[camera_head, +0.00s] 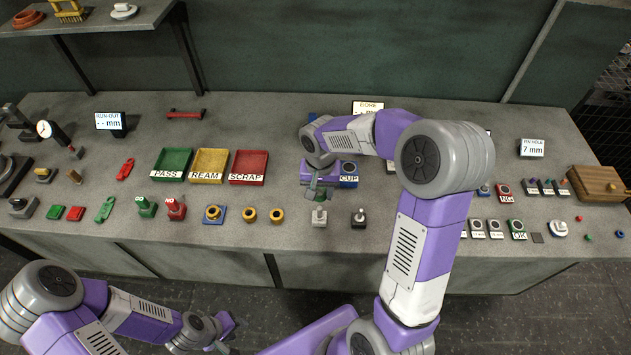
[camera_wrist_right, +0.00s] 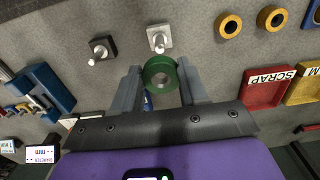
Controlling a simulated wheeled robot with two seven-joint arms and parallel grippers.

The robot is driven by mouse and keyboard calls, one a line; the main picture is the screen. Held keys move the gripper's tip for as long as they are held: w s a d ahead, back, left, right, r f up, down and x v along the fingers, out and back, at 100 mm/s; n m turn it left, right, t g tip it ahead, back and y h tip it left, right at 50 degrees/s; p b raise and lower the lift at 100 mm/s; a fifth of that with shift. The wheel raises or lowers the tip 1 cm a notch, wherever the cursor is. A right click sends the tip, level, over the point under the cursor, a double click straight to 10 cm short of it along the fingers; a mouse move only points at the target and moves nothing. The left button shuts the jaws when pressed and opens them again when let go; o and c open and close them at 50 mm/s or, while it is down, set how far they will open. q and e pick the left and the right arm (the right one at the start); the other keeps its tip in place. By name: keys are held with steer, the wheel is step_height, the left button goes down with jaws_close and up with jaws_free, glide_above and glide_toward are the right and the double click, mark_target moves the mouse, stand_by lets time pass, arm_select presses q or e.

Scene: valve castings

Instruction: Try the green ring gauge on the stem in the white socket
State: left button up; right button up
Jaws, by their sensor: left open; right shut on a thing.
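The green ring gauge (camera_wrist_right: 160,74) is pinched between the two fingertips of my right gripper (camera_wrist_right: 161,80) in the right wrist view, its hole visible. The white socket (camera_wrist_right: 165,32) with its metal stem (camera_wrist_right: 159,47) lies just beyond the ring there. The stem tip is close to the ring's rim but not in its hole. In the head view the white socket (camera_head: 319,222) stands near the bench's front edge, with my right gripper (camera_head: 317,193) above and behind it. My left gripper (camera_head: 228,328) is open and empty, low in front of the bench.
A black socket (camera_head: 358,224) with a similar stem stands right of the white one. Yellow rings (camera_head: 249,214) lie to the left. PASS (camera_head: 172,161), REAM and SCRAP (camera_head: 249,165) trays stand behind.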

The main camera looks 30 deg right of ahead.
mark_target(319, 210)
steer(key=shift+s, duration=0.25)
steer(key=shift+w+f+b, duration=0.1)
steer(key=shift+f+b, duration=1.45)
steer(key=shift+f, duration=0.25)
steer(key=shift+f, duration=0.15)
steer(key=shift+f+b, duration=0.85)
steer(key=shift+f, duration=0.05)
steer(key=shift+f+b, duration=0.35)
steer(key=shift+f, duration=0.05)
steer(key=shift+r, duration=0.2)
steer(key=shift+r+p, duration=0.45)
